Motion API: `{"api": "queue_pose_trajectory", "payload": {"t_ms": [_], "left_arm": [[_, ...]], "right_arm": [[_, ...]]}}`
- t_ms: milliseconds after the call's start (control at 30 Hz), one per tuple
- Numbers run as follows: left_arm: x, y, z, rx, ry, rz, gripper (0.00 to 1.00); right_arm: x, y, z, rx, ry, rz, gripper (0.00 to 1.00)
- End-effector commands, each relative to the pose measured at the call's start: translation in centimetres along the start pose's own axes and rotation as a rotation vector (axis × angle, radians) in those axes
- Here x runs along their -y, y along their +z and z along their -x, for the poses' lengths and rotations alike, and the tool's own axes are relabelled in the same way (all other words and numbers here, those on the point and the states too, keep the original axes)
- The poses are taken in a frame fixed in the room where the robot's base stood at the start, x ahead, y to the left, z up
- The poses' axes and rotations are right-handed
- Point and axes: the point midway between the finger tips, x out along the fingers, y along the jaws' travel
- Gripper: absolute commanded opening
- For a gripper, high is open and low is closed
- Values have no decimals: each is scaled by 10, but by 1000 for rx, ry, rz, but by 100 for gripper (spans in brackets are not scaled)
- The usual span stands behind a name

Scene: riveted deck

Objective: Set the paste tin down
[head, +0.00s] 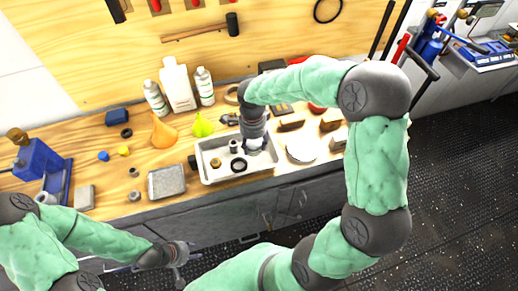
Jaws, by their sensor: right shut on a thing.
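My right gripper (254,145) reaches down over the right part of a white tray (208,179) on the wooden bench. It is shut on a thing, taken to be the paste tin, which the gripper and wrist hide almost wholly. I cannot tell whether the tin touches the tray floor. A dark ring (238,165) and a small brass-coloured ring lie in the tray, left of the gripper. My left gripper (182,262) hangs in front of the bench, low in the view, and looks open and empty.
A blue vise (38,160) stands far left.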

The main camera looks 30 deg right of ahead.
Motion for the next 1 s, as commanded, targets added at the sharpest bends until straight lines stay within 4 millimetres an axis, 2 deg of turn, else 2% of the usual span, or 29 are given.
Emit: {"api": "queue_pose_trajectory", "payload": {"t_ms": [33,200,467,700,1000], "left_arm": [[1,0,-4,0,0,0,40],[2,0,-7,0,0,0,40],[3,0,-10,0,0,0,40],[7,0,-19,1,0,0,40],[7,0,-19,0,0,0,40]], "right_arm": [[4,-6,-11,0,2,-4,18],[14,-17,-28,1,0,-2,18],[21,-26,-41,0,1,-1,18],[22,-27,-72,1,1,0,18],[22,-26,-72,1,-1,0,18]]}}
